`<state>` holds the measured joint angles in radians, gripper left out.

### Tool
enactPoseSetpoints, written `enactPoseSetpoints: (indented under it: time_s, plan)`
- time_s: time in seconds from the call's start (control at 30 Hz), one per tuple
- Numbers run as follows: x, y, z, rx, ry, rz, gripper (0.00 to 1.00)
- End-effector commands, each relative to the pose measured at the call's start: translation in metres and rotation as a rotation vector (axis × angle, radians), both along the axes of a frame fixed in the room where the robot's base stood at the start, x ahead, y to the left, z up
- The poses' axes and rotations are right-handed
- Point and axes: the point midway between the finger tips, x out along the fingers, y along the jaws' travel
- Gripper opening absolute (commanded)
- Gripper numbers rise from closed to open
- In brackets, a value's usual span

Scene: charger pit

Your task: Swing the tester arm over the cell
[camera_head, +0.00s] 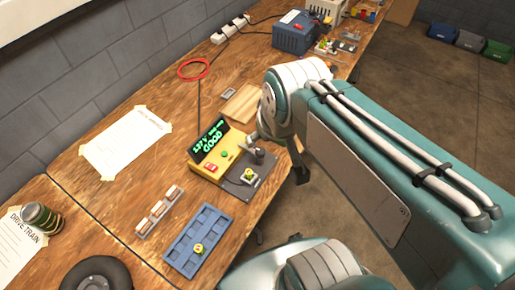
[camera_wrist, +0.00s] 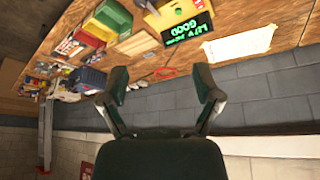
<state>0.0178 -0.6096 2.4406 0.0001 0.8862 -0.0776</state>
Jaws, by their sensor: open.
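The yellow tester (camera_head: 213,172) stands on the wooden bench in the head view. Its dark screen (camera_head: 210,140) shows green text including "GOOD", and the screen also appears in the wrist view (camera_wrist: 188,28). A small cell with a yellow-green top (camera_head: 249,175) sits on the tester's dark grey base. A dark post (camera_head: 259,157), seemingly part of the tester arm, stands behind the cell; the arm's exact shape is unclear. My gripper (camera_wrist: 162,88) is open and empty in the wrist view, its fingers wide apart. In the head view my arm partly hides it, right of the tester.
A blue compartment tray (camera_head: 180,262) holds one small yellow-topped piece. A narrow rack (camera_head: 160,212) stands beside it. Taped paper (camera_head: 126,142), a red ring (camera_head: 194,69), a wooden block (camera_head: 242,104), a can (camera_head: 42,218) and a wheel (camera_head: 98,274) lie around. Blue equipment (camera_head: 295,36) stands farther back.

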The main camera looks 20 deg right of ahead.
Motion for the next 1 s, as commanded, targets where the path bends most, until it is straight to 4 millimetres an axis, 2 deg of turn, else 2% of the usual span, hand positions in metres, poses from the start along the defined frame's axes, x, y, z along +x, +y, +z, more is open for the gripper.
enactPoseSetpoints:
  time_s: [0.1, 0.37, 0.6, 0.8, 1.0]
  plan:
    - [0.027, -0.006, -0.012, -0.024, 0.067, 0.043, 0.82]
    - [0.08, -0.019, -0.05, -0.06, 0.197, 0.15, 0.82]
    - [0.123, -0.035, -0.101, -0.075, 0.315, 0.254, 0.82]
    - [0.148, -0.047, -0.147, -0.073, 0.394, 0.334, 0.82]
    - [0.156, -0.051, -0.166, -0.071, 0.422, 0.367, 0.82]
